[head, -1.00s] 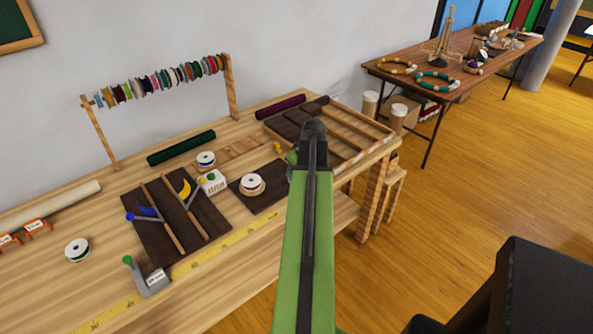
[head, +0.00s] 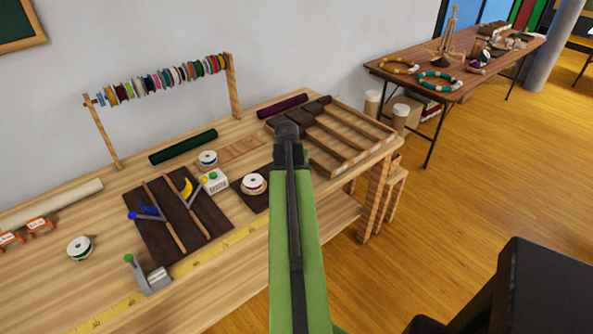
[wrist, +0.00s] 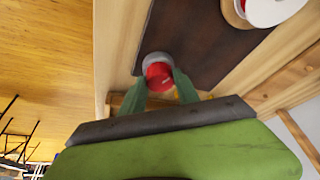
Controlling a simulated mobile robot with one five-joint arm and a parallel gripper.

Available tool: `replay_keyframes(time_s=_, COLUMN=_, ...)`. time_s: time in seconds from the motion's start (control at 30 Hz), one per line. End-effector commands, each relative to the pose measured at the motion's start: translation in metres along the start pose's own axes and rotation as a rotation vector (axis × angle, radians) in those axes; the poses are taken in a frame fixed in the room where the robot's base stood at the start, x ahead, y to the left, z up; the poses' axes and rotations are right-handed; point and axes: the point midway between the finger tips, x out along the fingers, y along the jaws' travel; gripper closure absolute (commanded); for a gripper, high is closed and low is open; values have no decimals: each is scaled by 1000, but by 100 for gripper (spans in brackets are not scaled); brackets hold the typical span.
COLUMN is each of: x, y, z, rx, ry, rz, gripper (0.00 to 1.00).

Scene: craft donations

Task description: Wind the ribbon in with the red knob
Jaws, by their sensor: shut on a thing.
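The red knob (wrist: 158,76) shows in the wrist view, with a grey round part at its far side, near the edge of a dark brown board (wrist: 190,35). My gripper (wrist: 161,85) has its green fingers on either side of the knob and is shut on it. A white spool (wrist: 275,8) on a wooden disc is partly in view at the top right. In the head view the spool (head: 253,183) stands on the dark board (head: 252,203), left of my arm. My arm hides the knob and my fingertips there. I cannot make out the ribbon's loose end.
A wooden compartment tray (head: 345,157) lies beyond my arm. To the left are a white box (head: 214,184), another spool (head: 207,159), a dark mat (head: 160,241) with wooden strips, and a yellow measuring tape (head: 195,262) along the bench front.

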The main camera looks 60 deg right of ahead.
Motion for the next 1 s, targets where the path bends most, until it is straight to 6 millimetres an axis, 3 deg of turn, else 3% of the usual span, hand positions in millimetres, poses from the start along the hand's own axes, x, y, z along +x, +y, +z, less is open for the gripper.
replay_keyframes(time_s=0.43, x=0, y=-2, z=-1, rx=181, ry=0, rz=74, gripper=100)
replay_keyframes(time_s=0.97, x=0, y=-1, z=0, rx=202, ry=-1, rz=82, gripper=100)
replay_keyframes(time_s=1.0, x=0, y=-1, z=0, rx=202, ry=-1, rz=82, gripper=59)
